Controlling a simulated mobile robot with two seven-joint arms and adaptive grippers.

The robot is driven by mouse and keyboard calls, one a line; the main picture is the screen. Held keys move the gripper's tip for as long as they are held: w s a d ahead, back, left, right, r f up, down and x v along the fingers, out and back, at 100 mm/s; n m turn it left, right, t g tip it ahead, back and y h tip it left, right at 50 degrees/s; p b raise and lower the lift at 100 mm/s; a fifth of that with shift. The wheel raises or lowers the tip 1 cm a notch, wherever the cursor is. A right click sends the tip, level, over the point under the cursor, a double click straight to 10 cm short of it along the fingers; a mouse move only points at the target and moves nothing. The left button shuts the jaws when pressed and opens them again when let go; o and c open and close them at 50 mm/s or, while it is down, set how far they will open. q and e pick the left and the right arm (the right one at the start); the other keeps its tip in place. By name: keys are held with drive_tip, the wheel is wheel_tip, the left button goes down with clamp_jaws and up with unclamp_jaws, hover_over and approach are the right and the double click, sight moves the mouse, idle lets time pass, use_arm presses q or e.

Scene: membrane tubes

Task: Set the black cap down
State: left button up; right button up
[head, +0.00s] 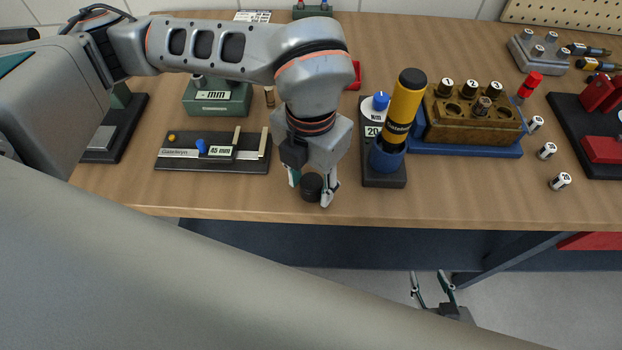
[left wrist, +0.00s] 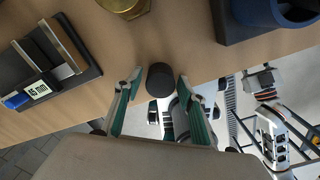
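The black cap (head: 311,187) is a short dark cylinder near the front edge of the wooden table, left of the dark stand with the yellow tube. My left gripper (head: 310,190) points down over it with its fingers spread on either side. In the left wrist view the cap (left wrist: 160,80) lies between the fingertips, with a gap showing on both sides. It appears to rest on the table, though its underside is hidden. My right gripper (head: 429,275) is low, beyond the table's front edge, with its fingers apart and empty.
The yellow tube with a black top (head: 404,105) stands upright in a blue holder close right of my left gripper. The 45 mm gauge plate (head: 212,165) lies to the left. A brown tube block (head: 470,118) and several loose numbered caps are further right. The front edge strip is clear.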

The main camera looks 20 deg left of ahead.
sight(311, 183)
idle(0.3)
use_arm(q)
wheel_tip(311, 183, up, 12)
drive_tip(key=shift+r, duration=0.2)
idle(0.3)
idle(0.3)
